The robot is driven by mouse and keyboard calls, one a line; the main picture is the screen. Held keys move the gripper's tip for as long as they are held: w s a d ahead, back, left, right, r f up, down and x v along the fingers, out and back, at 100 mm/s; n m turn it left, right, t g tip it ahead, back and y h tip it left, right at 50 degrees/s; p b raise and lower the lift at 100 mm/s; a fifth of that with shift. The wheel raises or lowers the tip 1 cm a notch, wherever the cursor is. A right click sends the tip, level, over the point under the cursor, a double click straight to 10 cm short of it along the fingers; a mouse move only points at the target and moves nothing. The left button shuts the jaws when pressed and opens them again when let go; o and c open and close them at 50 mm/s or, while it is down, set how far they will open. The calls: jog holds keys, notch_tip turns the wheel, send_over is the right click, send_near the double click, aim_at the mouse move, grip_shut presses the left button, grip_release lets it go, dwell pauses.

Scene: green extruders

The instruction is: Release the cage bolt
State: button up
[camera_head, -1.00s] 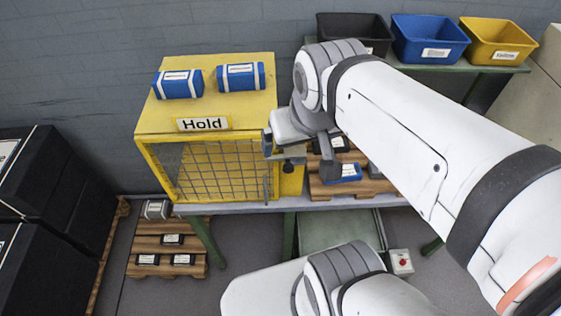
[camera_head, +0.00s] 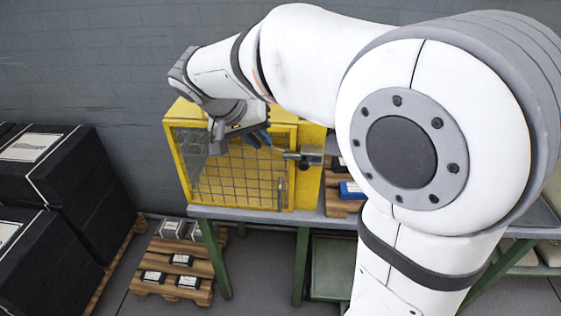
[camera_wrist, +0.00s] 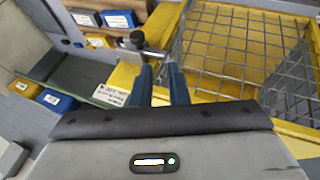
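The yellow cage (camera_head: 308,190) stands on a bench, with a mesh front (camera_head: 235,185) that looks closed. Its grey bolt (camera_head: 292,156) with a dark knob lies across the front's right edge. In the wrist view, the bolt (camera_wrist: 153,50) lies just beyond my fingertips, and the mesh is to the right. My gripper (camera_head: 262,138) is in front of the cage's upper front, left of the bolt. In the wrist view, its two blue fingers (camera_wrist: 160,66) are apart with nothing seen between them. I cannot tell whether they touch the bolt.
A wooden pallet (camera_head: 330,207) with a blue box (camera_head: 351,190) sits right of the cage on the bench (camera_head: 250,213). Black stacked crates (camera_head: 45,165) stand at left. A floor pallet (camera_head: 190,265) holds small boxes. Blue (camera_wrist: 55,100) and yellow bins show in the wrist view.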

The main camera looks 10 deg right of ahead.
jog(key=shift+w+a+f+h, duration=0.25)
jog(key=shift+a+f+h, duration=0.1)
jog(key=shift+a, duration=0.35)
grip_shut()
jog(key=s+d+r+p+x, duration=0.1)
jog(key=d+p+x, duration=0.1)
jog(key=x, duration=1)
jog(key=shift+d+p, duration=0.3)
jog(key=shift+d, duration=0.05)
jog(key=shift+s+f, duration=0.1)
